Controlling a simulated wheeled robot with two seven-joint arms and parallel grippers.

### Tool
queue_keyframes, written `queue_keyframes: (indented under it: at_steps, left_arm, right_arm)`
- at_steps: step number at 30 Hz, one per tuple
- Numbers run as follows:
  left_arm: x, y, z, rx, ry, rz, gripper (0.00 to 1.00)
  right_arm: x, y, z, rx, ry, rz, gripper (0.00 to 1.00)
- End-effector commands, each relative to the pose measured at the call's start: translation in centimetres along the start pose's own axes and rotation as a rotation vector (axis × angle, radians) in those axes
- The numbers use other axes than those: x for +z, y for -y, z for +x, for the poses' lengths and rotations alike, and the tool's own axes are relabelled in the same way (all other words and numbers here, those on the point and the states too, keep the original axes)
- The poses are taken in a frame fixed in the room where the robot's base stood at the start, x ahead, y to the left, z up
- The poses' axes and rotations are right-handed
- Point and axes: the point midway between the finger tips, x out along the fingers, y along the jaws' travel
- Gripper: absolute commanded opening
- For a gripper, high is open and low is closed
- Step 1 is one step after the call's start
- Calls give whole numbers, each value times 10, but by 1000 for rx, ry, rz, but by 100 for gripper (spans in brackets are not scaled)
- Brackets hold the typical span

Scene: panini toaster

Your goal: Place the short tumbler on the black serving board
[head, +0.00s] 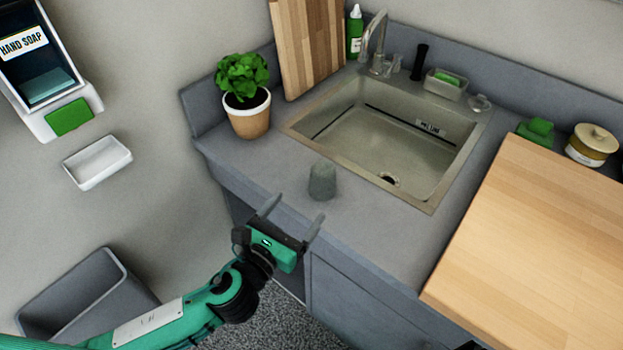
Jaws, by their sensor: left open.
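The short tumbler (322,182) is a small grey cup on the grey counter, in front of the sink and near the counter's front edge. It looks upside down, with its narrower end up. My left gripper (294,214) is open and empty. Its two fingers point toward the tumbler from the front, with the tumbler just beyond the fingertips and apart from them. My right gripper is not in view. I see no black serving board in this view.
A sink (392,137) with a faucet (376,45) lies behind the tumbler. A potted plant (246,118) stands at the left counter corner, beside a leaning wooden board (308,45). A wooden worktop (545,245) is at right. A grey bin (85,300) stands below left.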

Motion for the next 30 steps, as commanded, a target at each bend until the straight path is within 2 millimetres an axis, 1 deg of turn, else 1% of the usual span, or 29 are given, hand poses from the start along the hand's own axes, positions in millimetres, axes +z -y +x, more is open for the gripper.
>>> queue_keyframes:
  at_steps: [2, 5, 8, 12, 15, 18, 23, 28, 30]
  left_arm:
    - [-9, -3, -1, 24, -34, -26, 81]
    - [-12, -4, 6, 36, -47, -36, 81]
    - [-10, -5, 24, 36, -45, -35, 81]
    - [-11, -5, 53, 35, -43, -33, 81]
    - [-13, -6, 69, 35, -43, -33, 81]
    - [-14, -6, 79, 34, -44, -33, 81]
    - [-13, -6, 89, 34, -44, -33, 81]
    - [-9, -3, 115, 34, -43, -33, 81]
    - [-11, -4, 124, 35, -44, -32, 81]
  right_arm:
    - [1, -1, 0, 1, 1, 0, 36]
    - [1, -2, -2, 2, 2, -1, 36]
    - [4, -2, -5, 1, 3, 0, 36]
    - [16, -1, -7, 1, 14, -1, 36]
    - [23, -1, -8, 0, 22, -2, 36]
    - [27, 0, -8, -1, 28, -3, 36]
    - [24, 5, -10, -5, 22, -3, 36]
    - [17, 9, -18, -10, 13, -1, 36]
    - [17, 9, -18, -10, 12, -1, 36]
